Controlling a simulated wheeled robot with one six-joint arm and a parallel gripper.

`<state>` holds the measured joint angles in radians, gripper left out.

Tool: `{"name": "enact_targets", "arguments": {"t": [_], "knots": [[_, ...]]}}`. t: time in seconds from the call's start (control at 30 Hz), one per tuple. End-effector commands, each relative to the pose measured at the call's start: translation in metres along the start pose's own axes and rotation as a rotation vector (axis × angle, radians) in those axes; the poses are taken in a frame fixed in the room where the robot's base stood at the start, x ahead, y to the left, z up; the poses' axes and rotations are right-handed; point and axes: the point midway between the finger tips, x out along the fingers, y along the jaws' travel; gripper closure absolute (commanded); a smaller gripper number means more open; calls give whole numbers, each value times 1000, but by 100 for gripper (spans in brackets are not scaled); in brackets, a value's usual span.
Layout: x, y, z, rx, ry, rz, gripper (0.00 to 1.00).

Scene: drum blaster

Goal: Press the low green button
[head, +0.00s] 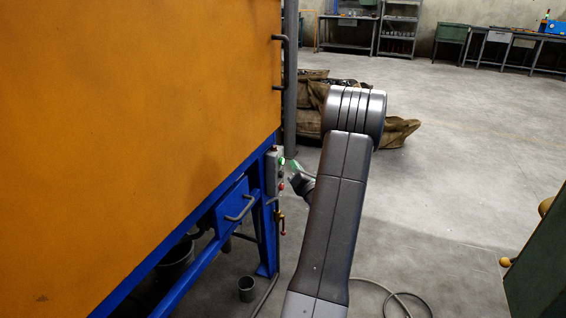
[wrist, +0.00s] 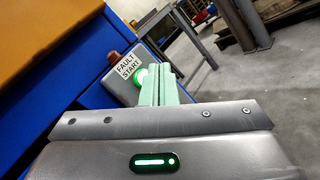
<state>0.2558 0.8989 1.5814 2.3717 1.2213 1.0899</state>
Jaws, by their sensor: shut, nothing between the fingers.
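A grey control box (wrist: 118,85) is fixed to the blue frame of the orange machine. It carries a label reading FAULT and START and a dull red lamp (wrist: 114,57) on top. A lit green button (wrist: 141,77) sits beside START, partly hidden by my fingers. My gripper (wrist: 160,71) is shut and empty, its pale green fingertips right at the button. I cannot tell whether they touch it. In the head view the box (head: 272,173) is at the machine's corner, with my gripper (head: 288,163) at its upper part and a green glow there.
The orange machine (head: 130,120) fills the left. A blue drawer (head: 231,208) with a handle and a small cup (head: 246,289) are below. Brown sacks (head: 398,131) lie behind my arm. A cable (head: 390,292) lies on the floor.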

Motion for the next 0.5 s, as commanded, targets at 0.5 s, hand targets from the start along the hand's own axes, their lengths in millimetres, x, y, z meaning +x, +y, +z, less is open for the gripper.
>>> {"name": "enact_targets", "arguments": {"t": [0.5], "knots": [[-29,-20,21,0,1,1,100]]}}
